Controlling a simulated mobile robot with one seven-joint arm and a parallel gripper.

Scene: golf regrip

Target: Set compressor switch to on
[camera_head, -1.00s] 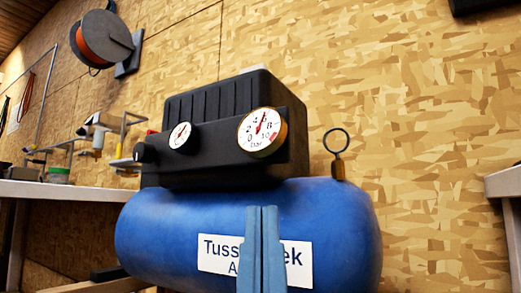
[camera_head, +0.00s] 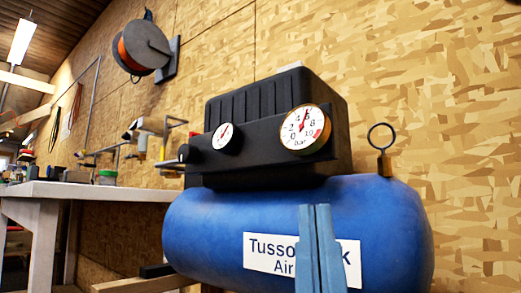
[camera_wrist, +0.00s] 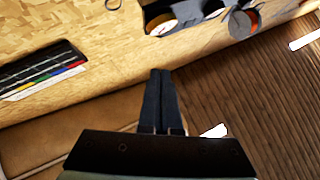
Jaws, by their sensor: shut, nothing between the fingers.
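The compressor has a blue tank (camera_head: 400,225) with a white label, and a black motor housing (camera_head: 270,145) on top. Two round gauges sit on the housing front: a small one (camera_head: 223,136) at left and a large one (camera_head: 305,129) at right. A black knob (camera_head: 184,153) sticks out at the housing's left end. I cannot tell which part is the switch. My gripper (camera_head: 315,207) is shut and empty, upright in front of the tank's label and below the large gauge. In the wrist view my gripper (camera_wrist: 161,72) points toward the wall, and a gauge (camera_wrist: 163,27) shows near the top.
A metal ring on a brass fitting (camera_head: 384,162) rises from the tank's right end. A workbench (camera_head: 90,191) with tools stands at the left. An orange hose reel (camera_head: 141,48) hangs on the wood-panel wall. The wall right of the compressor is bare.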

